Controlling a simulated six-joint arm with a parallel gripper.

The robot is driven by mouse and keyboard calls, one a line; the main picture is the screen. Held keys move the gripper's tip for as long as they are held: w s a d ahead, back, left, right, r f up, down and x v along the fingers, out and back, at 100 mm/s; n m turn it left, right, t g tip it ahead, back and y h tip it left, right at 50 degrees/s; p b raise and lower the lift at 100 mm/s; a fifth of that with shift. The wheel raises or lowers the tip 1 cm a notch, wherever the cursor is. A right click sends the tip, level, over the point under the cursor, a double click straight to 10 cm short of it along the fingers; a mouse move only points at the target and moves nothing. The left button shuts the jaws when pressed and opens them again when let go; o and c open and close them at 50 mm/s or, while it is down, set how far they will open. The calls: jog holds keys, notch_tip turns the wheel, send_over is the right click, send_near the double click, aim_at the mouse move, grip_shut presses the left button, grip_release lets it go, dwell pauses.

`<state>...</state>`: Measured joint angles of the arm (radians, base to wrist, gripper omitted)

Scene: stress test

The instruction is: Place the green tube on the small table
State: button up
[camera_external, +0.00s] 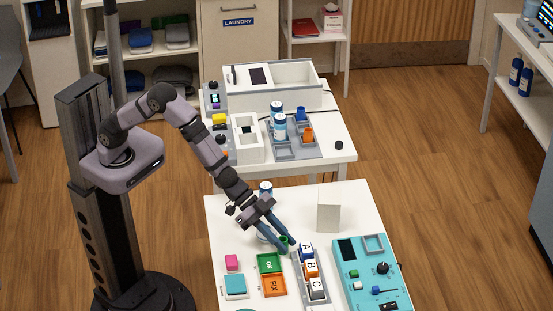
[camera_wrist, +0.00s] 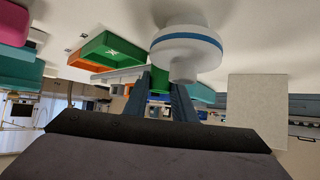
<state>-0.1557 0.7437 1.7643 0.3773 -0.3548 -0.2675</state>
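A small green tube (camera_external: 284,241) is at my fingertips, above the near white table (camera_external: 225,212). My gripper (camera_external: 287,244) points down toward the front right, left of the lettered blocks. In the wrist view, the green tube (camera_wrist: 160,82) sits between the two blue-grey fingers (camera_wrist: 163,95), which appear to touch both its sides. Its lower part is hidden by the fingers. A second, farther white table (camera_external: 335,153) stands behind the near one. Which of the two is the small table, I cannot tell.
Green OK and orange FIX trays (camera_external: 271,274) lie in front of my gripper. A rack of A, B, C blocks (camera_external: 312,270) is to its right. A white blue-banded round object (camera_wrist: 187,48) is close to my fingers.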

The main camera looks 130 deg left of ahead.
grip_shut()
jog(key=shift+r, duration=0.15)
notch_tip(320, 180, up, 10)
jog(key=p, duration=0.2)
jog(key=shift+p, duration=0.35)
jog(key=s+a+r+n+g+y+p, duration=0.2)
jog(key=s+a, duration=0.4)
jog(key=a, duration=1)
jog(key=s+a+r+n+g+y+p, duration=0.2)
jog(key=s+a+n+y+p, duration=0.3)
jog(key=a, duration=1.1)
jog(key=s+a+r+n+g+y+p, duration=0.3)
jog(key=s+a+n, duration=0.3)
jog(key=a, duration=1.1)
jog(key=shift+s+r+n+p, duration=0.3)
jog(key=shift+s+r+p, duration=0.15)
jog(key=shift+s, duration=0.25)
jog(key=shift+d, duration=0.1)
